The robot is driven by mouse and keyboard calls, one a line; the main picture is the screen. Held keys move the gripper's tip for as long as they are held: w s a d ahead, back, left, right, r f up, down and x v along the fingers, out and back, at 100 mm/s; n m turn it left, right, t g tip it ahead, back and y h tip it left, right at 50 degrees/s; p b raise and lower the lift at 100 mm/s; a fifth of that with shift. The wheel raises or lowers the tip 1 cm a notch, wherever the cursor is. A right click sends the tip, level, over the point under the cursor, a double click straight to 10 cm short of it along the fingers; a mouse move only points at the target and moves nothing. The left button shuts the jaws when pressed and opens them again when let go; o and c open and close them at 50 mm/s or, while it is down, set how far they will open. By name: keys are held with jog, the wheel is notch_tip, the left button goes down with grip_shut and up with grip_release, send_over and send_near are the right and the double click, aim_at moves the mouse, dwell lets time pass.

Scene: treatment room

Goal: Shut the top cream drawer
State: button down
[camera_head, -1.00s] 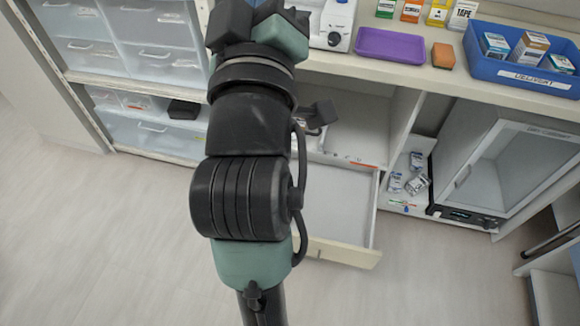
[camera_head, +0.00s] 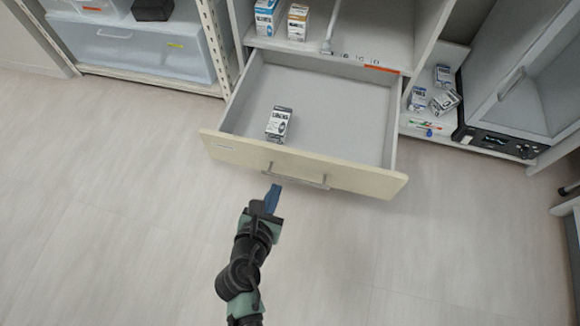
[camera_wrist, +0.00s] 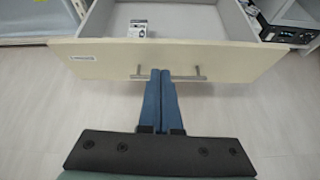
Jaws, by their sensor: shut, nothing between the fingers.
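The cream drawer (camera_head: 312,169) stands pulled out below an open shelf, with a grey bar handle (camera_head: 297,178) on its front. A small black-and-white box (camera_head: 278,124) stands inside it, towards the left. My gripper (camera_head: 272,192) is shut and empty, in front of the drawer and close to the left part of the handle. In the wrist view the blue fingers (camera_wrist: 161,77) are together and point at the drawer front (camera_wrist: 100,62), overlapping the middle of the handle (camera_wrist: 190,79). I cannot tell whether the fingertips touch the front.
Small boxes (camera_head: 298,22) stand on the shelf above the drawer. A grey cabinet with a black control panel (camera_head: 498,142) stands at the right, beside several small packages (camera_head: 440,100). A clear bin (camera_head: 135,50) is on a rack at the left. The floor (camera_head: 400,260) in front is clear.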

jog(key=f, duration=0.2)
jog(key=b, duration=0.6)
send_near(292, 156)
notch_tip(292, 156, down, 3)
jog(key=w, duration=0.2)
jog(key=w+d+b, duration=0.1)
jog(key=shift+w+d+n, duration=0.15)
jog(key=shift+w+n, duration=0.25)
jog(key=shift+w+d+b, duration=0.25)
jog(key=shift+w+b, duration=0.05)
jog(key=shift+w, duration=0.4)
jog(key=shift+w+r, duration=0.1)
